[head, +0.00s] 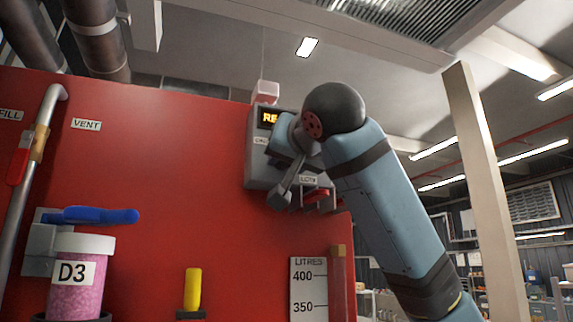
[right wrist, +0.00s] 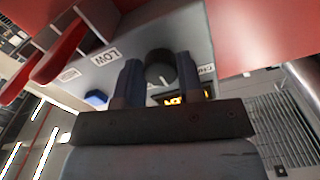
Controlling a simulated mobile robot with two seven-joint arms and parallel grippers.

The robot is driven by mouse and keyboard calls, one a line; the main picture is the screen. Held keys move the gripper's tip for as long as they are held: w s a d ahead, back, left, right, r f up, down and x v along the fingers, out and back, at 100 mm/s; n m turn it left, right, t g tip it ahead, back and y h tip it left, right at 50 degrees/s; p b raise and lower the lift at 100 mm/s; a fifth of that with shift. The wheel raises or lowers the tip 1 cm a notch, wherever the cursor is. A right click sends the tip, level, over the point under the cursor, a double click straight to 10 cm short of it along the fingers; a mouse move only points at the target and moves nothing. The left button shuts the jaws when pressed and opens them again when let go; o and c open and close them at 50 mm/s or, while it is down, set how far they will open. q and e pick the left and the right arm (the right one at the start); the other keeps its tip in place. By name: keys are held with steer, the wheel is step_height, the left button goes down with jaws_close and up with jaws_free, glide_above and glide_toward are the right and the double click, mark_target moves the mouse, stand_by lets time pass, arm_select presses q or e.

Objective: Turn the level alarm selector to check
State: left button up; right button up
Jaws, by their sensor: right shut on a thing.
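The alarm panel is a grey box (head: 258,172) on the red tank wall, with a lit amber display (head: 268,118) partly covered by my right arm. In the right wrist view a dark round selector knob (right wrist: 159,68) stands on the grey panel face. The two fingers of my right gripper (right wrist: 159,62) lie on either side of it, shut on it. A LOW label (right wrist: 106,56) is on one side of the knob, and a partly hidden label (right wrist: 206,71) is on the other. The knob's pointer direction cannot be made out. My left gripper is in neither view.
Red handles (right wrist: 58,52) project close beside the panel in the right wrist view. A blue part (right wrist: 96,98) sits near the LOW side. On the tank are a blue lever (head: 95,215), a pink D3 jar (head: 78,290) and a yellow handle (head: 192,288).

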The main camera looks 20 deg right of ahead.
steer(key=shift+d+n+b, duration=0.1)
steer(key=shift+n+b, duration=0.35)
steer(key=shift+n, duration=3.35)
steer(key=o, duration=0.9)
